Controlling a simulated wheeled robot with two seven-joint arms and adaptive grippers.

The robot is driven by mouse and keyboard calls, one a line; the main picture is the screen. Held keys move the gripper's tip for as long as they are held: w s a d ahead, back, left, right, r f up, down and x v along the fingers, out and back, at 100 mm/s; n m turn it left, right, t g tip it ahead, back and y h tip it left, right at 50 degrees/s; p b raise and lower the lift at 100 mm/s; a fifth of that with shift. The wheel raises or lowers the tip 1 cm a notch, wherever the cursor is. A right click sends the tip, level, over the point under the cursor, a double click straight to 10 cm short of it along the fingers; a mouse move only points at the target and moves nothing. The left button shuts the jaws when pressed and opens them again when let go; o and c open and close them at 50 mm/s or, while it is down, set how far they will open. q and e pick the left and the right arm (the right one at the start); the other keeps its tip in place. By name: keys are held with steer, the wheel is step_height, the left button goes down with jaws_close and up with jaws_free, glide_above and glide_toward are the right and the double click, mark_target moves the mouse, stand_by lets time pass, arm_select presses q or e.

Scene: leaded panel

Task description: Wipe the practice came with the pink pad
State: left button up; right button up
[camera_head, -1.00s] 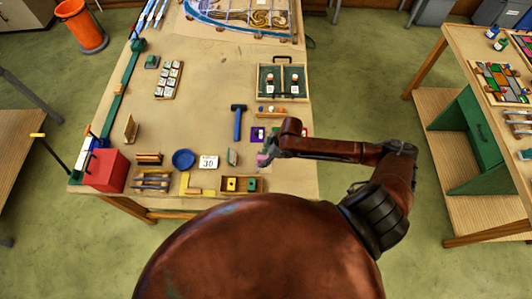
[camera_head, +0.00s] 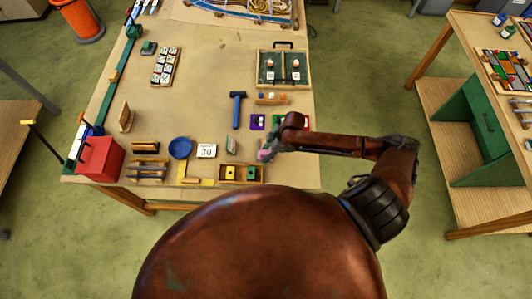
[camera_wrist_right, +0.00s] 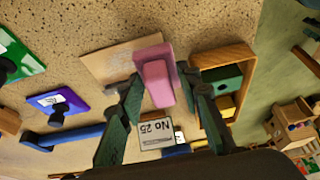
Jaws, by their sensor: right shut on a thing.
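My right gripper (camera_wrist_right: 162,88) is shut on the pink pad (camera_wrist_right: 155,76), a small pink block between its dark green fingers. A thin tan board (camera_wrist_right: 98,62) lies just past the pad in the right wrist view, with a faint greyish patch on it. I cannot clearly make out the practice came; the pad and fingers cover part of the board. Whether the pad touches the board I cannot tell. In the head view the right gripper (camera_head: 268,152) is over the table's front right part, with a bit of the pink pad (camera_head: 262,155) showing. My left gripper is out of view.
An open wooden box (camera_head: 225,175) with yellow and green blocks stands close to the gripper. A number card (camera_head: 206,151), blue dish (camera_head: 180,148), blue hammer (camera_head: 237,108) and purple tile (camera_head: 257,122) are nearby. The table's middle (camera_head: 205,95) is clear.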

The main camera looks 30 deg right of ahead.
steer(key=shift+f, duration=0.4)
stand_by(0.7)
steer(key=shift+w, duration=0.1)
